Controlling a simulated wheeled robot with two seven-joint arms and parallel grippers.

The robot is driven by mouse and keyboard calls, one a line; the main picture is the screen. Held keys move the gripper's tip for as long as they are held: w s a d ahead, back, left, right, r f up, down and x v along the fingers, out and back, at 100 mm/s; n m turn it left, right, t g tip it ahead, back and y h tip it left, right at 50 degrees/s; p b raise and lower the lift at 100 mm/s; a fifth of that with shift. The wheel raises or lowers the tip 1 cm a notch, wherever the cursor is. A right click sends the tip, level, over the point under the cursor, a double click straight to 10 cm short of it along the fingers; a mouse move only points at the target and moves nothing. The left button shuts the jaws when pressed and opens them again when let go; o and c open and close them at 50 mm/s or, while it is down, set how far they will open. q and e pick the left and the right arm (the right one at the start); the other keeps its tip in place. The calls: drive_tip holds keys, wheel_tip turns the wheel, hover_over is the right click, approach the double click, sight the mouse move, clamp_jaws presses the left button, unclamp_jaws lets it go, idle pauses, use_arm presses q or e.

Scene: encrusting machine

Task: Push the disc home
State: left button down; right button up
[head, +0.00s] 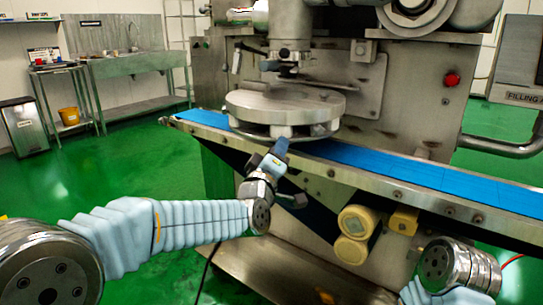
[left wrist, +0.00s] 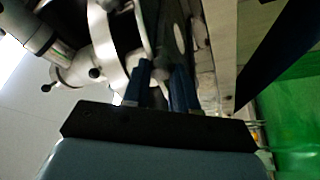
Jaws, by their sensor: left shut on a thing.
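The disc (head: 285,103) is a thick grey metal round, lying flat beneath the machine's vertical head and above the blue belt. A lower ring with pale blocks shows under its rim. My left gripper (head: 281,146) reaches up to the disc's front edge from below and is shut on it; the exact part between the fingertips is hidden. In the left wrist view, the two dark blue fingers (left wrist: 161,85) point up towards a curved metal rim, with a narrow gap between them. My right gripper is out of view; only part of that arm shows at lower right.
The blue belt (head: 424,175) runs across beneath the disc, with a metal edge in front. The machine's head (head: 289,62) hangs over the disc. Yellow rollers (head: 355,235) stick out below the belt. A sink bench (head: 130,60) stands at back left; the green floor at left is clear.

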use_arm(q)
drive_tip(key=shift+w+d, duration=0.6)
drive_tip(key=shift+w, duration=0.25)
drive_tip(key=shift+r, duration=0.1)
drive_tip(key=c, duration=0.9)
unclamp_jaws()
drive_tip(key=shift+w+d, duration=0.1)
drive_tip(key=b+v, duration=0.2)
drive_tip(key=v, duration=1.2)
drive_tip(key=shift+b, duration=0.4)
